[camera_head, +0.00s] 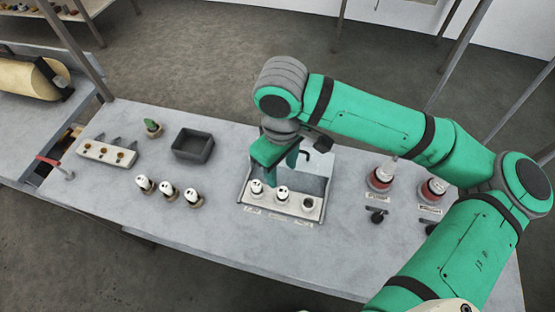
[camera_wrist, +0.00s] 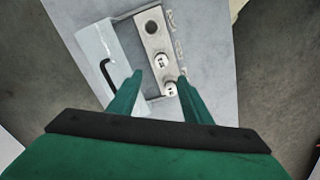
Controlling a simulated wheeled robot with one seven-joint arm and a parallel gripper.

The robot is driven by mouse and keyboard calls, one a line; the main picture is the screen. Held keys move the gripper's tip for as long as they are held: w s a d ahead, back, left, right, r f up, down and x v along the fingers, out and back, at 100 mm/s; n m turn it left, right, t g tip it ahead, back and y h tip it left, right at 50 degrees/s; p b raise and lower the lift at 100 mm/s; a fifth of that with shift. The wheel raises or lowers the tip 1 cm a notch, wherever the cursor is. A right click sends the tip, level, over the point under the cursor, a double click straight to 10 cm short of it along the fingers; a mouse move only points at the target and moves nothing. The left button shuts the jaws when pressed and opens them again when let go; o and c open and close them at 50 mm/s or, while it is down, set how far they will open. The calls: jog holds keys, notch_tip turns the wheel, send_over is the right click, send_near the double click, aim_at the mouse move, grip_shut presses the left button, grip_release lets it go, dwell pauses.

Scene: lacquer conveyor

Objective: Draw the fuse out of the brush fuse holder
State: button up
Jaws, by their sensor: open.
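A fuse holder box (camera_head: 320,213) stands mid-table, with a row of three sockets along its front. Two white-topped fuses, the left one (camera_head: 256,188) and the middle one (camera_head: 282,194), sit upright in it. The right socket (camera_head: 308,203) looks empty. Small labels lie in front, too small to read, so I cannot tell which is the brush holder. My gripper (camera_head: 273,166) is open above the left part of the box. In the wrist view, my fingertips (camera_wrist: 160,80) reach towards the left fuse (camera_wrist: 170,89), which shows beside the right finger; nothing is held.
A dark grey open bin (camera_head: 193,145), three loose white-topped fuses (camera_head: 168,190), a white socket block (camera_head: 107,153) and a small cactus (camera_head: 152,127) stand left. Two red-and-black round units (camera_head: 380,178) with dark levers stand right. The box has a raised panel with a black hook (camera_wrist: 107,74).

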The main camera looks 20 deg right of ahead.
aim_at(282, 190)
jog(key=f, duration=0.8)
jog(key=shift+s, duration=0.3)
jog(key=shift+w+d+f, duration=0.1)
jog(key=shift+f, duration=0.75)
jog(key=shift+r, duration=0.1)
grip_shut()
